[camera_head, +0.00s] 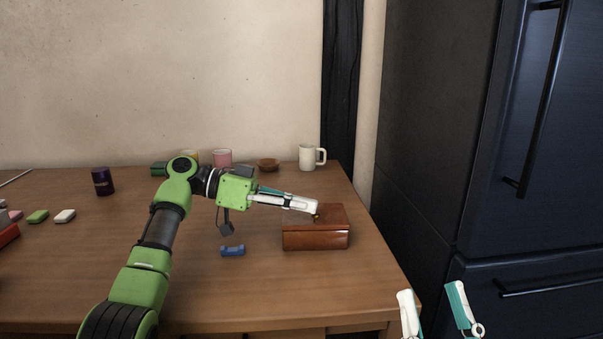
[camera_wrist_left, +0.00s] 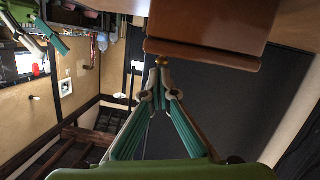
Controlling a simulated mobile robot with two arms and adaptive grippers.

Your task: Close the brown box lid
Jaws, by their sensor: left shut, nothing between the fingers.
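The brown box (camera_head: 316,240) stands near the right end of the wooden table. Its lid (camera_head: 335,216) lies flat on top and looks shut, with a thin seam along the front. My left gripper (camera_head: 316,208) is shut and empty, its tips at the lid's back-left part; I cannot tell whether they touch it. In the left wrist view the box (camera_wrist_left: 210,22) is upper right, with a rim along its lower edge, and the shut fingertips (camera_wrist_left: 161,62) are close to that rim. My right gripper (camera_head: 435,305) is at the lower right, fingers apart, away from the box.
A blue object (camera_head: 232,250) lies left of the box. A white mug (camera_head: 308,157), a brown bowl (camera_head: 268,165) and a pink cup (camera_head: 222,157) stand behind. A purple can (camera_head: 103,181) is further left. A dark fridge (camera_head: 540,150) stands right of the table (camera_head: 270,290).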

